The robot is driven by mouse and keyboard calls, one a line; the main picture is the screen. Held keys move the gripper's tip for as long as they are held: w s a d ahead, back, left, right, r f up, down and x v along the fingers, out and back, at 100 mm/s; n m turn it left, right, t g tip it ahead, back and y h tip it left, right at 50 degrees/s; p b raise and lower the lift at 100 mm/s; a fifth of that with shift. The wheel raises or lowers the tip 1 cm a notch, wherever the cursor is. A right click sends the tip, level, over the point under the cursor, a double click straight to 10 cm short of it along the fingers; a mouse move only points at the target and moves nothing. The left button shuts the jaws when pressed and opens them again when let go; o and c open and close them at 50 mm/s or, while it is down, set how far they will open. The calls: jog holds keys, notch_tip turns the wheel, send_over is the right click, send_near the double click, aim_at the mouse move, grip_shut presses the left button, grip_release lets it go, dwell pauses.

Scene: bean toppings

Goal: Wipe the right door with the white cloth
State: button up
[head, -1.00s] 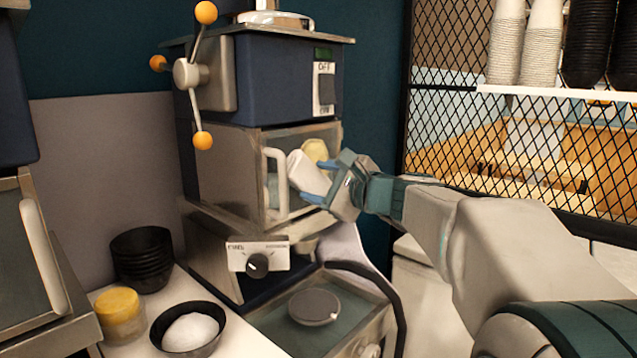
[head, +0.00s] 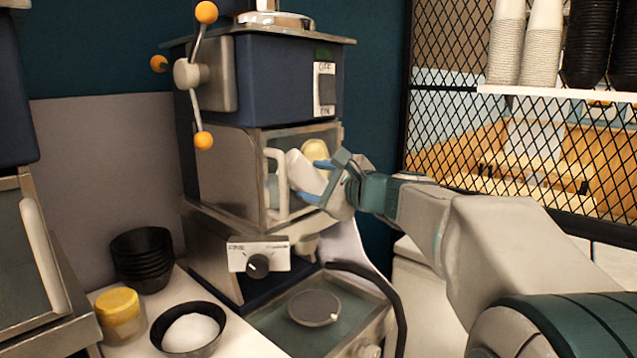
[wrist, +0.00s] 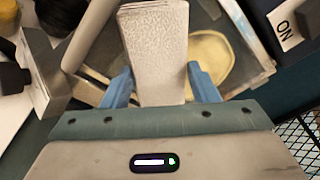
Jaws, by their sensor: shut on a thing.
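The white cloth (head: 303,171) is a folded pad between the blue fingers of my gripper (head: 326,180), which is shut on it. In the wrist view the cloth (wrist: 154,50) stands out ahead of my gripper (wrist: 156,88). The right door (head: 301,140) is the glazed front of the machine's chamber, with a pale vertical handle (head: 276,185) at its left. The cloth is at the pane, just right of the handle; I cannot tell whether it touches. The cloth and gripper hide part of the pane. A yellow round shape (head: 315,151) shows behind the glass.
The blue upper housing (head: 285,75) with orange-knobbed levers is above the door. A dial panel (head: 258,256) sits below. A black bowl (head: 190,345), stacked bowls (head: 140,262) and a yellow-lidded jar (head: 118,318) stand at lower left. A mesh partition (head: 460,135) is at right.

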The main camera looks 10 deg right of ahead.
jog(key=shift+w+a, duration=0.25)
jog(key=shift+w, duration=0.05)
jog(key=shift+w+d+r+p, duration=1.05)
jog(key=shift+w+d, duration=2.05)
jog(key=shift+d, duration=1.2)
jog(key=shift+s+a+f+b, duration=0.1)
jog(key=shift+s+a+b, duration=0.85)
jog(key=shift+a, duration=0.5)
jog(key=shift+s+a+b, duration=0.65)
jog(key=shift+s+a, duration=0.5)
jog(key=shift+a, duration=0.3)
jog(key=shift+s+a+f+b, duration=0.1)
jog(key=shift+s+a+b, duration=0.85)
jog(key=shift+a, duration=0.5)
jog(key=shift+w+d+r+p, duration=0.35)
jog(key=shift+w+d+p, duration=0.2)
jog(key=shift+w+d, duration=0.7)
jog(key=shift+w+d+r+p, duration=0.35)
jog(key=shift+w+d+p, duration=0.4)
jog(key=shift+d, duration=0.95)
jog(key=shift+w+d+r+p, duration=0.4)
jog(key=shift+w+d, duration=0.75)
jog(key=shift+d, duration=0.3)
